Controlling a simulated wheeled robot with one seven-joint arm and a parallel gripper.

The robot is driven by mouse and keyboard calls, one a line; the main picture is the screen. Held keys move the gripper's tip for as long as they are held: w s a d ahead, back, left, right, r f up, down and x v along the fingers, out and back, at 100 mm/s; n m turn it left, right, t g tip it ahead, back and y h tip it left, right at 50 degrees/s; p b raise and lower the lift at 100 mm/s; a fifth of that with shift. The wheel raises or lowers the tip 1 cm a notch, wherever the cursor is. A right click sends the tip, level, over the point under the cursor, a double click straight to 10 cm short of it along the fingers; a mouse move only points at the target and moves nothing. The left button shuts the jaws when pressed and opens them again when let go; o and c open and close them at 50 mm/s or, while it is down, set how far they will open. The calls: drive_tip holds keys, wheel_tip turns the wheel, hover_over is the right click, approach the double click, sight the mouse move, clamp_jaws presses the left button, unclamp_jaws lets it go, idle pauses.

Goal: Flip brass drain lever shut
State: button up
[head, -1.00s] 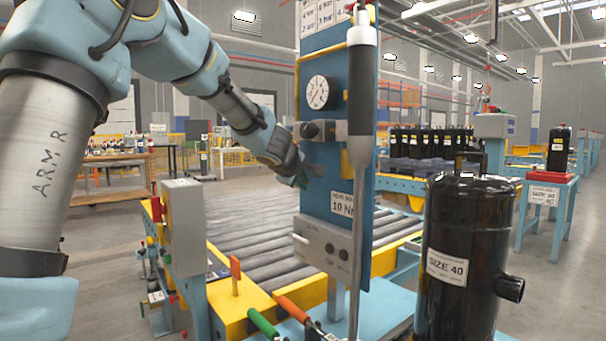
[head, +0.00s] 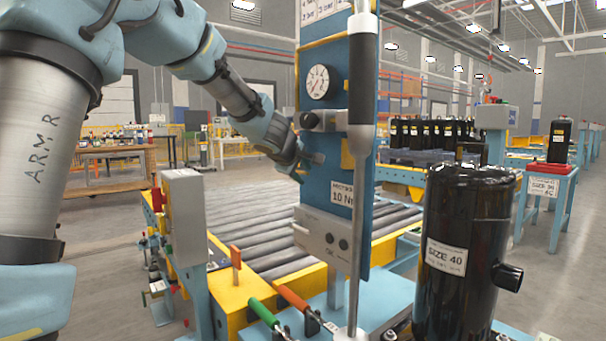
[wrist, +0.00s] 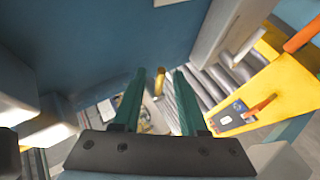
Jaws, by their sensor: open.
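In the wrist view a small upright brass-coloured piece (wrist: 160,83) shows between the two green fingers of my gripper (wrist: 159,74). It looks like the brass drain lever; its base and pivot are hard to make out. The fingers are apart, one on each side of it in the picture, and I cannot tell whether they touch it. In the head view my gripper (head: 298,175) is beside the left edge of the blue gauge panel (head: 325,140), and the brass piece cannot be made out there.
The blue panel fills the wrist view's top left. An orange lever (head: 236,257) stands on a yellow block beside the rollers (head: 262,235). Green (head: 262,313) and red-orange (head: 290,297) handles stick up in front. A black SIZE 40 tank (head: 466,250) stands at right.

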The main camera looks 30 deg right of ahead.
drive_tip(key=p+v, duration=0.1)
drive_tip(key=v, duration=0.9)
drive_tip(key=shift+f, duration=0.15)
drive_tip(key=s+a+f+m+g+y, duration=0.1)
drive_tip(key=a+f+m+g+y, duration=0.15)
drive_tip(key=a+f, duration=1.25)
drive_tip(key=s+a+f+m+g+y, duration=0.1)
drive_tip(key=s+a+f+y, duration=0.2)
drive_tip(key=a, duration=0.4)
drive_tip(key=s+a+f+m+g+y, duration=0.1)
drive_tip(key=s+a+f+m+g, duration=0.1)
drive_tip(key=s+a+f, duration=0.45)
drive_tip(key=s+a+m+g+y, duration=0.1)
drive_tip(key=s+a+y, duration=0.15)
drive_tip(key=a, duration=0.65)
wheel_tip(320, 180, up, 21)
drive_tip(key=p, duration=2.1)
drive_tip(key=shift+s+h+p, duration=0.3)
drive_tip(key=shift+s+h, duration=0.1)
